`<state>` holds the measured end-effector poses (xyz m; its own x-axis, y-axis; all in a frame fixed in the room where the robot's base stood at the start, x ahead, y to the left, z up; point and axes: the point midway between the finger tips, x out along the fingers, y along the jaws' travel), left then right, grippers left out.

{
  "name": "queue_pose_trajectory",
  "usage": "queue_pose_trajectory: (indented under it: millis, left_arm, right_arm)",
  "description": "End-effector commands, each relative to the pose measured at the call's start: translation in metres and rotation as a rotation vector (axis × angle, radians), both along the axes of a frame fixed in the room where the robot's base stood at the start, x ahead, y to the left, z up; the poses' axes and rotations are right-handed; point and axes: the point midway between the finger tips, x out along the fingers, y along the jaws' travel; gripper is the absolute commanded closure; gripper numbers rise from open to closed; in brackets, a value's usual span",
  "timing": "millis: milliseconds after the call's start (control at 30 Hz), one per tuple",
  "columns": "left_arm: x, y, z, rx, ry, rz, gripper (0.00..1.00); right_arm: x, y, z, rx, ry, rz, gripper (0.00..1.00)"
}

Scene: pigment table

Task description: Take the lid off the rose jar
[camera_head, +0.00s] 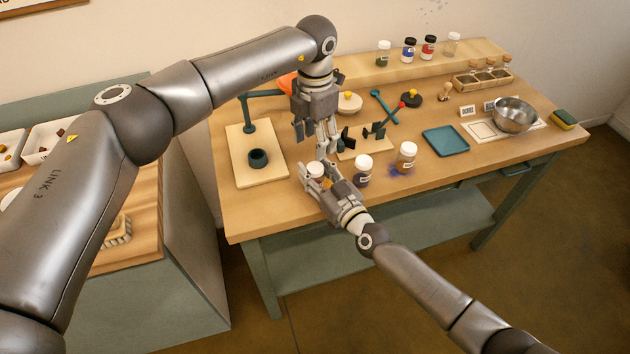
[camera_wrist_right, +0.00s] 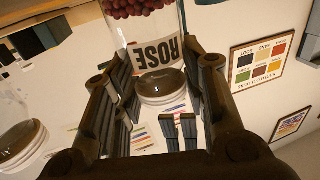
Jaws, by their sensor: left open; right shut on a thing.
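The rose jar (camera_wrist_right: 150,35) is clear glass with red round contents and a ROSE label that reads upside down in the right wrist view. Its lid (camera_wrist_right: 162,87) is on it; in the head view the pale lid top (camera_head: 315,169) shows near the table's front edge. My right gripper (camera_head: 319,181) is shut on the jar, one finger on each side. My left gripper (camera_head: 321,147) is open and points down just above and behind the lid. Two dark fingertips (camera_wrist_right: 181,128) show near the lid in the right wrist view. Whether the jar touches the table is unclear.
Two white-lidded jars (camera_head: 363,171) (camera_head: 407,158) stand to the right of my right gripper. A stand with a wooden base (camera_head: 243,171) is at left. A teal tray (camera_head: 446,140) and metal bowl (camera_head: 513,114) lie right.

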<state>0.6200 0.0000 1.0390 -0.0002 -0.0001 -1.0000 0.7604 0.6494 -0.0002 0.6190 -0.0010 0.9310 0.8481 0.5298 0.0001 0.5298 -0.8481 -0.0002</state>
Motion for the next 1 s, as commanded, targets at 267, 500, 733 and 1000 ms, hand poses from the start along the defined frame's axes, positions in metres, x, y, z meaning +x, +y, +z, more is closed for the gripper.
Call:
queue_pose_trajectory:
  millis: [267, 500, 733, 1000]
  left_arm:
    - [0.0, 0.0, 0.0, 0.0, 0.0, 0.0, 0.47]
    - [0.0, 0.0, 0.0, 0.0, 0.0, 0.0, 0.47]
    - [0.0, 0.0, 0.0, 0.0, 0.0, 0.0, 0.47]
    - [0.0, 0.0, 0.0, 0.0, 0.0, 0.0, 0.47]
  right_arm:
    - [0.0, 0.0, 0.0, -0.001, 0.001, 0.0, 0.44]
    - [0.0, 0.0, 0.0, -0.001, 0.001, 0.0, 0.36]
    - [-0.004, -0.002, -0.001, 0.0, 0.001, 0.0, 0.36]
    - [-0.038, -0.023, -0.002, 0.0, 0.004, 0.0, 0.36]
